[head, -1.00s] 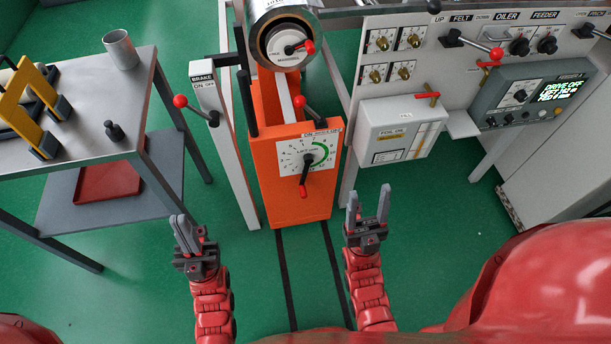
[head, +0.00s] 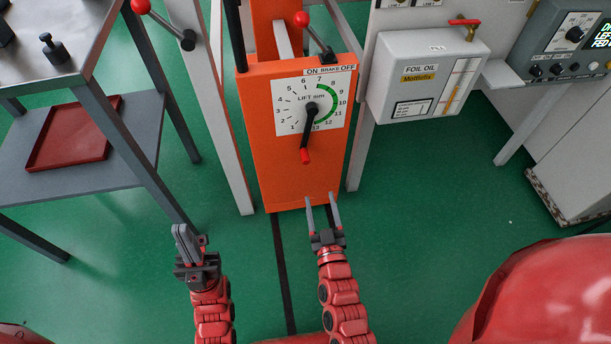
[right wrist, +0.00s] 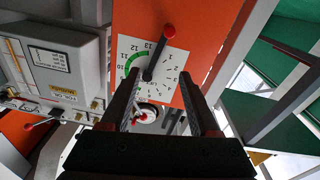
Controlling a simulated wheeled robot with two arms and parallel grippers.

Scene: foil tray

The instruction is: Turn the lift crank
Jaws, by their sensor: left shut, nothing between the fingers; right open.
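The crank (right wrist: 157,58) also shows in the right wrist view, beyond my fingers. My left gripper (head: 180,236) is shut and empty, to the left over the floor.
A brake lever (head: 317,35) with a red knob sits above the dial. A white post with another red-knobbed lever (head: 165,25) stands left.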

